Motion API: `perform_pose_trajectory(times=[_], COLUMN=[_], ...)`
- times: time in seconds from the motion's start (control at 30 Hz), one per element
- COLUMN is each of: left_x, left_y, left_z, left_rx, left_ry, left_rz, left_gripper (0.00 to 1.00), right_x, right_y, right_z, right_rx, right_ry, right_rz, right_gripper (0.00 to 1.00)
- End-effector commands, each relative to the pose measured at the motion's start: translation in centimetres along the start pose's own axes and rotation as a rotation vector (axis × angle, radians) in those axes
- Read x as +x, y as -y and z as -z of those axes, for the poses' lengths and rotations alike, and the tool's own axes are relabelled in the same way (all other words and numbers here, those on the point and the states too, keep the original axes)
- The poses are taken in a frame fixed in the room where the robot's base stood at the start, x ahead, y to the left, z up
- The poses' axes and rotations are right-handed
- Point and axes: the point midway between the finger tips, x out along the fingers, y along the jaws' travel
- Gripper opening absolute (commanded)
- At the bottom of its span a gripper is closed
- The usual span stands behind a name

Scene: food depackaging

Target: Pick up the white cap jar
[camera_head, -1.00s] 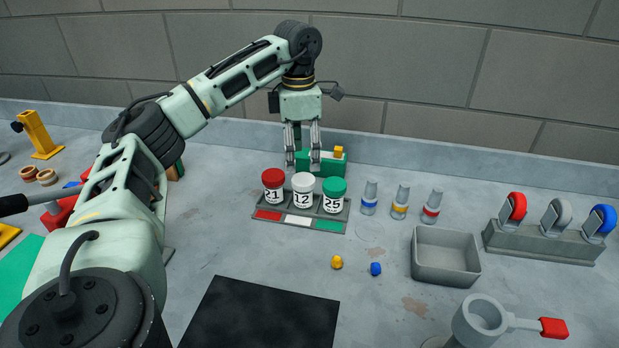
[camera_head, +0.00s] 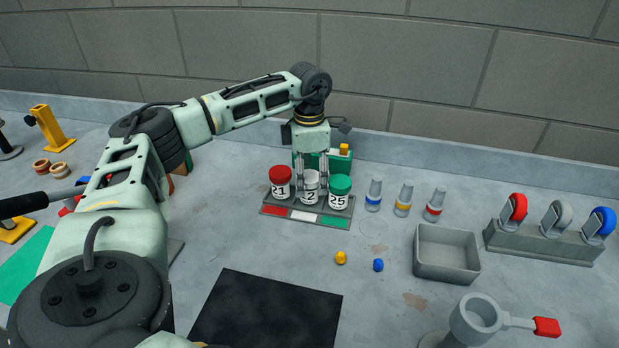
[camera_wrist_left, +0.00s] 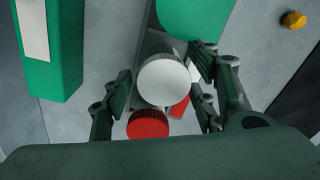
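The white cap jar (camera_head: 311,188) stands upright in the middle of a grey rack (camera_head: 266,209), between the red cap jar (camera_head: 281,182) and the green cap jar (camera_head: 338,191). My left gripper (camera_head: 311,184) points down over the white cap jar, with its fingers on either side of it. In the left wrist view the white cap (camera_wrist_left: 164,82) lies between the spread fingers (camera_wrist_left: 165,97), with gaps visible beside it. The red cap (camera_wrist_left: 148,124) and the green cap (camera_wrist_left: 195,15) lie close to the fingers. My right gripper is out of view.
A green box (camera_head: 340,163) stands behind the rack. Small bottles (camera_head: 404,200) and a grey bin (camera_head: 446,253) stand to the right. A yellow piece (camera_head: 341,257) and a blue piece (camera_head: 378,265) lie in front, near a black mat (camera_head: 268,310).

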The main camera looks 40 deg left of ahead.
Motion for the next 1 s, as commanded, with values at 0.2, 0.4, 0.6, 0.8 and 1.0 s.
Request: perform_pose_trajectory(times=[0.2,0.4,0.6,0.8,1.0], left_x=[0.0,0.0,-0.1,-1.3,-5.3], left_y=[0.0,0.0,0.0,-0.1,-0.1], left_z=[0.0,0.0,0.0,-0.1,-0.1], left_rx=[0.0,0.0,0.0,0.0,0.001], left_ry=[0.0,0.0,0.001,0.004,0.006], left_rz=[0.0,0.0,0.0,-0.002,-0.004], left_gripper=[0.31,0.14,0.11,0.11,0.11], right_x=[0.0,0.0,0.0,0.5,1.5], right_y=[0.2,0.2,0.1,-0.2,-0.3], right_z=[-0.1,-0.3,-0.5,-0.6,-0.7], right_rx=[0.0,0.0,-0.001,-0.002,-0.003], right_ry=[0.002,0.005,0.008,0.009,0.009], right_rz=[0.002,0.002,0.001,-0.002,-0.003], right_gripper=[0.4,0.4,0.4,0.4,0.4])
